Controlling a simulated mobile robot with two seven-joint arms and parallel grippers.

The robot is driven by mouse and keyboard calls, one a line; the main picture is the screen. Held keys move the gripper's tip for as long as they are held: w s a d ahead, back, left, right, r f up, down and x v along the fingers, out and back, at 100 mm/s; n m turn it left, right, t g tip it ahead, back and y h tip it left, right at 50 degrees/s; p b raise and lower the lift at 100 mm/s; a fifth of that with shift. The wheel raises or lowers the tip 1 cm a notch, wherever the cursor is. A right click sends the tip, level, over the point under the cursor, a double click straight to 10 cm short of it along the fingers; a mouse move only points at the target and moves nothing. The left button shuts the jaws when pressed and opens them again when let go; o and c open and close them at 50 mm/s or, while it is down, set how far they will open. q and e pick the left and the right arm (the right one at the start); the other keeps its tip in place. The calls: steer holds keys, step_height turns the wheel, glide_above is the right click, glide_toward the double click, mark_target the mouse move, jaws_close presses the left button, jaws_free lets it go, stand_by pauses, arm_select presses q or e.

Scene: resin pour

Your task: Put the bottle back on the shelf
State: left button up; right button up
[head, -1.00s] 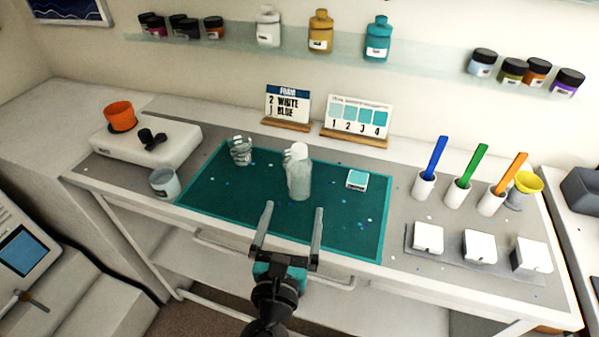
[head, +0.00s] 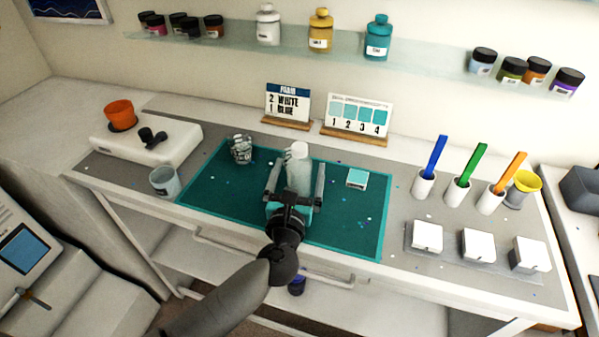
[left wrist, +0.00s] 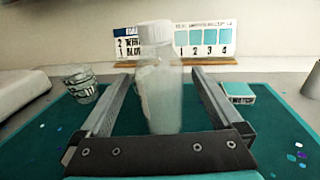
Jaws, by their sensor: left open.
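A clear, whitish bottle with a white cap (head: 299,166) stands upright on the teal mat (head: 345,232). It also shows in the left wrist view (left wrist: 160,85). My left gripper (head: 296,178) is open, with one finger on each side of the bottle. In the left wrist view gaps show between the bottle and both fingers (left wrist: 159,95). The glass shelf (head: 225,40) on the back wall holds a white bottle (head: 268,27), a yellow bottle (head: 320,32) and a teal bottle (head: 377,40). My right gripper is not in view.
A glass beaker (head: 241,150) stands left of the bottle and a small teal-topped box (head: 357,179) right of it. A cup (head: 165,182) sits at the mat's left edge. Two sign cards (head: 288,103) stand behind. Several small jars sit on the shelf ends.

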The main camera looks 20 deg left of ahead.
arm_select(q)
steer(key=shift+w, duration=0.4)
jaws_close()
stand_by(0.6)
